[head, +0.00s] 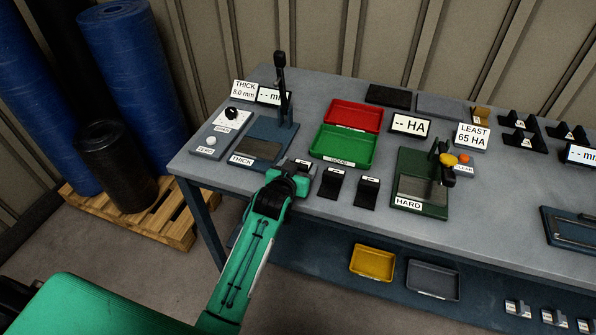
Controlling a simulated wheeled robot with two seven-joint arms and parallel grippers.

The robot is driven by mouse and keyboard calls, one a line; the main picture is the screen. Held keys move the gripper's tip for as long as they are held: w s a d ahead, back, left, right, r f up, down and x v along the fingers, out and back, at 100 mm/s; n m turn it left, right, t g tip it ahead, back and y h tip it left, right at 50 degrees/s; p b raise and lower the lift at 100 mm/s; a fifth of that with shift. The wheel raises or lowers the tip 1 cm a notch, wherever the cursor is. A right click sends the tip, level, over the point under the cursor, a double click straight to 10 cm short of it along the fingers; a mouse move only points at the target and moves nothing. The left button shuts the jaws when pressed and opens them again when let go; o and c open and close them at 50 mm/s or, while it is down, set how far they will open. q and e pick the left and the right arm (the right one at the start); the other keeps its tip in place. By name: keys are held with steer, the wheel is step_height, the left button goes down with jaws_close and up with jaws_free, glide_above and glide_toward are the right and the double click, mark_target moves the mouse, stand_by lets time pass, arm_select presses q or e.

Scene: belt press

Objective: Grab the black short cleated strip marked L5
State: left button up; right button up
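Black strips with small white tags lie along the front of the table in the head view. One strip (331,183) and another strip (367,192) lie side by side, bent down towards the front edge. A further white-tagged piece is mostly hidden by my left gripper (300,168), which is low at the front edge, left of the two strips. Its fingers are too small and covered to show whether they are open or hold anything. The tag lettering is too small to read, so I cannot tell which piece is L5. My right gripper is out of view.
A THICK gauge (258,150) stands behind my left gripper. A green tray (343,146) and red tray (354,115) lie behind the strips. A HARD tester (421,183) stands right. Black tagged pieces (520,142) are farther right. A yellow tray (372,263) sits on the lower shelf.

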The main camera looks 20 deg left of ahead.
arm_select(q)
steer(key=c, duration=0.7)
steer(key=shift+c, duration=0.8)
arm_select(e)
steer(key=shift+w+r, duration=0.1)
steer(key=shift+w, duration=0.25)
arm_select(q)
steer(key=shift+r, duration=0.1)
step_height(320, 180, up, 20)
steer(key=shift+b, duration=0.35)
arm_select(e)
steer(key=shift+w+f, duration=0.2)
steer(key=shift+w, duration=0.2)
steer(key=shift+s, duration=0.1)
